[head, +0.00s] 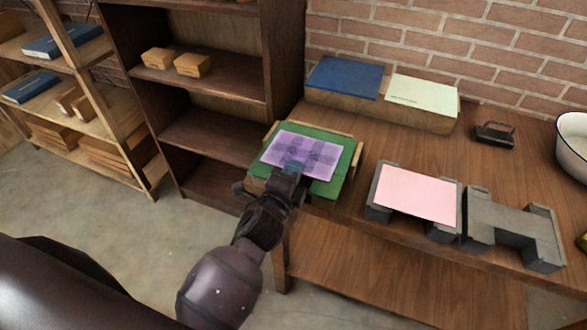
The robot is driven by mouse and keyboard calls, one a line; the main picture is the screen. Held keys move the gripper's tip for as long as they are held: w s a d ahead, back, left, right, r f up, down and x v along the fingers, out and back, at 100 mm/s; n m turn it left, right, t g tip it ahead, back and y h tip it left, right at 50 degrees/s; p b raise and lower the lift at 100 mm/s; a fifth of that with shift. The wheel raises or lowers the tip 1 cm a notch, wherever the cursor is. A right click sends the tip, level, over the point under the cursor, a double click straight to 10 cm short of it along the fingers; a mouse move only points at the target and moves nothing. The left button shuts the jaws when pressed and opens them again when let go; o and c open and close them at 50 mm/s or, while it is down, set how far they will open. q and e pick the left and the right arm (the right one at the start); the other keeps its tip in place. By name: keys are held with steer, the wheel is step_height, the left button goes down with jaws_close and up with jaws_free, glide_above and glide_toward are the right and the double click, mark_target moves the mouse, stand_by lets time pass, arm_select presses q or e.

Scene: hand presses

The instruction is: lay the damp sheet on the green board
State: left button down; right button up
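A purple sheet with darker, damp-looking patches (311,146) is over the green board (344,168), tilted slightly to it. Green shows around the sheet's edges. I cannot tell whether the sheet rests flat on the board or is just above it. My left gripper (293,168) is at the sheet's near edge, over the front of the board. Its fingertips overlap that edge, and whether they are closed on the sheet is unclear. The gripper hides part of the board's front. My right gripper is out of view.
A pink sheet (419,193) lies on a grey stand, with an empty grey stand (512,232) to its right. A blue board (344,76) and a pale green one (423,94) lie at the back. A dark press-like tool (495,135) and white basin (574,150) are right.

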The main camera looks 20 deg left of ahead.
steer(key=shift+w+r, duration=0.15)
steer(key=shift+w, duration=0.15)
arm_select(q)
steer(key=c, duration=1.4)
jaws_free()
steer(key=o, duration=0.3)
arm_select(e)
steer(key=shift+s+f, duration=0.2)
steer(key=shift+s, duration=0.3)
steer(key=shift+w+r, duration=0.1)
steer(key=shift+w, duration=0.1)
